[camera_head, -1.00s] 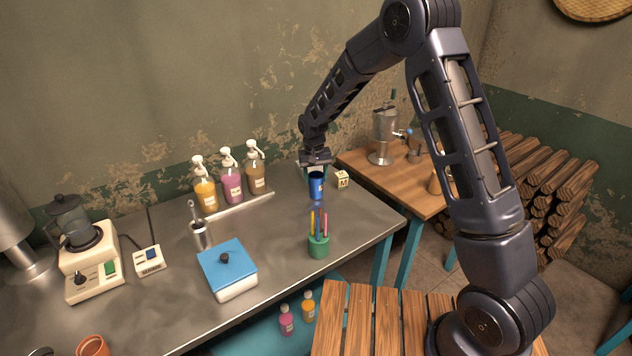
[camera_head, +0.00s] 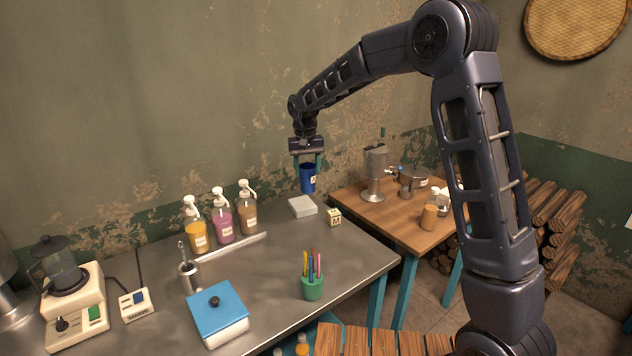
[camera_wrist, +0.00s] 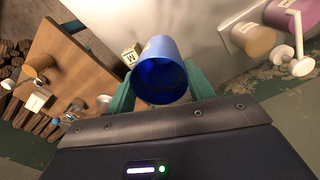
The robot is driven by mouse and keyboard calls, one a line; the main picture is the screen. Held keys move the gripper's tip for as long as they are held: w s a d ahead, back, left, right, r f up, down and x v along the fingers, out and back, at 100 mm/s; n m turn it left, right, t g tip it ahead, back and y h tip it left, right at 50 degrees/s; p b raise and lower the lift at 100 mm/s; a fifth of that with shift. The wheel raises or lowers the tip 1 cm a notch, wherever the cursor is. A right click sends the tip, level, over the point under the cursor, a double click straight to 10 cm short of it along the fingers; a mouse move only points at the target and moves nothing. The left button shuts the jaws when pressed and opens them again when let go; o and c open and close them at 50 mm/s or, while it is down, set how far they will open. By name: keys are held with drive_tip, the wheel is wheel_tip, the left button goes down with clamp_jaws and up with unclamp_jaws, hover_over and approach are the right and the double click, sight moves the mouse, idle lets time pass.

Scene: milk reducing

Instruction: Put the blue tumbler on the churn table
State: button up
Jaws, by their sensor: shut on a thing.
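The blue tumbler (camera_head: 308,178) is held upright in the air by my gripper (camera_head: 307,160), above the back right of the metal counter. My gripper is shut on it, with a teal finger on each side. In the wrist view the tumbler (camera_wrist: 162,72) shows its open top between the fingers, and its inside looks empty. The churn table is the wooden table (camera_head: 398,218) with teal legs, right of the counter. A metal churn (camera_head: 374,175) stands on it. The table also shows at the left of the wrist view (camera_wrist: 80,62).
On the table also stand a metal pot (camera_head: 412,180), an orange-brown cup (camera_head: 429,217) and a white-topped container (camera_head: 441,200). The table's front left area is clear.

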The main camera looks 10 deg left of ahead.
drive_tip(key=shift+r, duration=0.35)
drive_tip(key=shift+w+d, duration=0.15)
drive_tip(key=shift+d, duration=0.05)
drive_tip(key=w+d+f, duration=0.1)
drive_tip(key=w+d, duration=0.2)
drive_tip(key=d, duration=1)
drive_tip(key=w+d+f+m, duration=0.1)
drive_tip(key=w+d, duration=0.3)
drive_tip(key=d, duration=0.9)
drive_tip(key=w+d+f, duration=0.2)
drive_tip(key=w+d, duration=0.2)
drive_tip(key=d, duration=1)
drive_tip(key=shift+f+m, duration=0.3)
drive_tip(key=shift+f, duration=0.1)
drive_tip(key=shift+d+f, duration=0.15)
drive_tip(key=shift+d, duration=0.1)
wheel_tip(320, 180, down, 20)
drive_tip(key=shift+r, duration=0.15)
drive_tip(key=o, duration=0.7)
drive_tip(key=shift+c, duration=0.2)
drive_tip(key=o, duration=0.3)
